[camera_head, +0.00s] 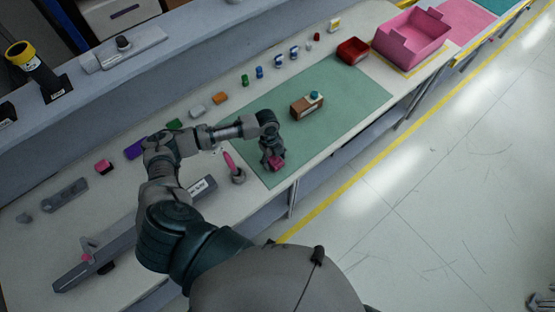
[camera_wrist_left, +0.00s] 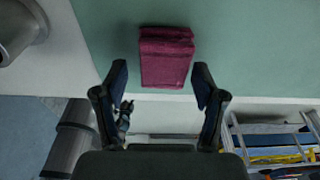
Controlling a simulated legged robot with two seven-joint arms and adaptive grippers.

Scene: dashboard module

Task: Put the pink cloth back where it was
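A dark pink folded cloth (camera_wrist_left: 166,57) lies on the green mat (camera_wrist_left: 240,50), close to the mat's edge. In the head view the pink cloth (camera_head: 277,163) shows at the mat's near-left corner, partly covered by my left gripper (camera_head: 270,158). In the left wrist view my left gripper (camera_wrist_left: 160,78) has its two fingers wide apart, with nothing between them. The cloth lies just beyond the fingertips, roughly centred between them. The height of the fingers above it is hard to tell. My right gripper is not in view.
A wooden block (camera_head: 306,105) with a teal item stands on the mat. A row of small coloured items, including a pink one (camera_head: 104,166), runs along the back. A red tray (camera_head: 352,50) and pink crate (camera_head: 412,38) are at upper right. A pink-handled tool (camera_head: 229,160) lies near my arm.

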